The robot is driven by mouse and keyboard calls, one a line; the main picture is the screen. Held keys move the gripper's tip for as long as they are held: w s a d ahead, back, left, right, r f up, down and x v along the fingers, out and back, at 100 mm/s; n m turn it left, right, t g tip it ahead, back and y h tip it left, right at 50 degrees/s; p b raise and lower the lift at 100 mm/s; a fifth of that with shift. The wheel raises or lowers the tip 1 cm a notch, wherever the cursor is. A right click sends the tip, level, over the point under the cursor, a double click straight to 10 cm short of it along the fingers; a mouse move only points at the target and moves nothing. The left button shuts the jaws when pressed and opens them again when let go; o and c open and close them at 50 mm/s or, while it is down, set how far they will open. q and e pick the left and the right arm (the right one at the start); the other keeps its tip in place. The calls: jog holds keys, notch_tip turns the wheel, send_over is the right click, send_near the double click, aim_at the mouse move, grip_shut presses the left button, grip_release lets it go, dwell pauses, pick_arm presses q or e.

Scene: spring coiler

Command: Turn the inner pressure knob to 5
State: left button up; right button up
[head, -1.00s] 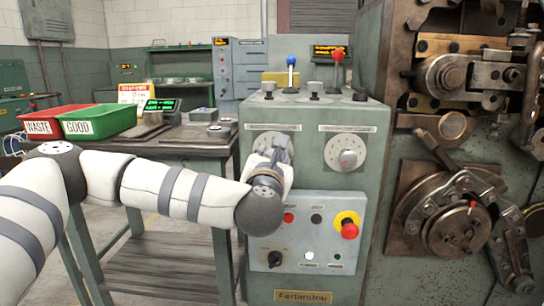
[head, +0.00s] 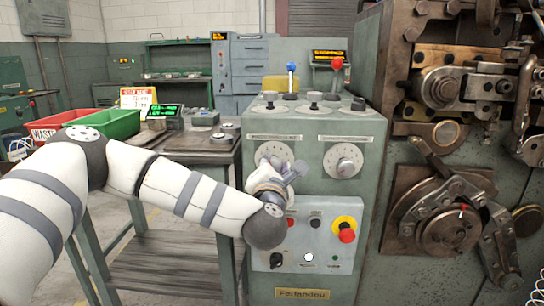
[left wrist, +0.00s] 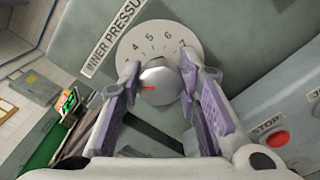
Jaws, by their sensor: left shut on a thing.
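The inner pressure dial (head: 265,151) is the left one of two white dials on the green control cabinet. It also shows in the left wrist view as a grey disc (left wrist: 151,26) with the numbers 4 to 7 along its upper part. Its silver knob (left wrist: 162,82) carries a red mark that points left in that view; I cannot tell which number it is at. My left gripper (left wrist: 159,70) has a finger on each side of the knob and is shut on it. In the head view my left gripper (head: 277,176) partly hides the dial. My right gripper is not in view.
A second dial (head: 343,160) sits to the right. Below are a red emergency button (head: 347,235) and a black selector (head: 276,260). Levers with blue (head: 291,66) and red (head: 337,64) balls stand on top. A green bin (head: 108,124) is on the left table.

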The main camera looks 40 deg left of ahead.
pick_arm(q)
jog(key=m+p, duration=0.1)
jog(key=m, duration=0.1)
jog(key=m+p, duration=0.1)
jog(key=m, duration=0.1)
jog(key=m+p, duration=0.2)
jog(key=shift+r, duration=0.35)
jog(key=m+p, duration=0.2)
jog(key=m, duration=0.2)
jog(key=shift+f, duration=0.2)
jog(key=shift+f+m, duration=0.15)
jog(key=shift+m, duration=0.65)
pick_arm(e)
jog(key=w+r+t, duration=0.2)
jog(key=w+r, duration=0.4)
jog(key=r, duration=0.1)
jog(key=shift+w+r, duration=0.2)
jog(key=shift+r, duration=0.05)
pick_arm(q)
jog(key=shift+f, duration=0.1)
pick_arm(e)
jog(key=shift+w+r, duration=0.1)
pick_arm(q)
jog(key=o, duration=1.1)
jog(key=shift+o, duration=0.2)
jog(key=shift+d, duration=0.1)
